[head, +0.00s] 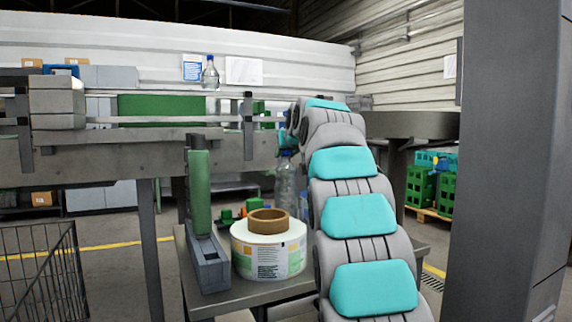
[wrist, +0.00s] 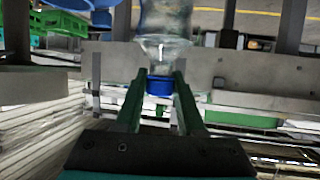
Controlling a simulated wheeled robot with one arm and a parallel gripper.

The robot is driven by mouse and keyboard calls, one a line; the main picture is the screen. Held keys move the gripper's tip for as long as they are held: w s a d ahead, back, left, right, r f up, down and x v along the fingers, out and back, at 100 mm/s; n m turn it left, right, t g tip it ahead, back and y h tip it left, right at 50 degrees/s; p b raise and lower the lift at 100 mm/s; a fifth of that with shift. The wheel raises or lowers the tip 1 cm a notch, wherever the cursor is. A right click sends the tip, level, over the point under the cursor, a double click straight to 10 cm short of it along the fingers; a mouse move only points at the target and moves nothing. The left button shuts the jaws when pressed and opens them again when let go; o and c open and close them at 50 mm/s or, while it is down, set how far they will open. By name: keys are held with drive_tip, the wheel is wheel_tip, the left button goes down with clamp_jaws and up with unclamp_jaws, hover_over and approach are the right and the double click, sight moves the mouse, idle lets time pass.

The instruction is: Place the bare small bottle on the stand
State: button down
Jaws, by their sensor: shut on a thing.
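A clear small bottle with a blue cap (wrist: 158,85) hangs in my gripper (wrist: 160,80), whose green fingers are on both sides of the cap and neck. In the head view the bottle (head: 285,182) is upright behind the label reel, and no label shows on its visible part. My arm covers its right side and most of my gripper. Whether its base touches anything is hidden. I cannot make out the stand for certain in either view.
A label reel (head: 268,256) and a grey bracket with a green upright roller (head: 200,190) stand on a low table (head: 262,291). Another blue-capped bottle (head: 210,74) stands on the conveyor behind. Green crates (head: 420,188) stand at right, a wire basket (head: 42,265) at left.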

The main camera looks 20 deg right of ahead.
drive_tip(key=shift+f, duration=1.4)
drive_tip(key=c, duration=0.5)
unclamp_jaws()
drive_tip(key=shift+s, duration=0.15)
drive_tip(key=shift+s+r, duration=0.25)
drive_tip(key=shift+s, duration=0.05)
drive_tip(key=b+v, duration=0.1)
drive_tip(key=v, duration=1)
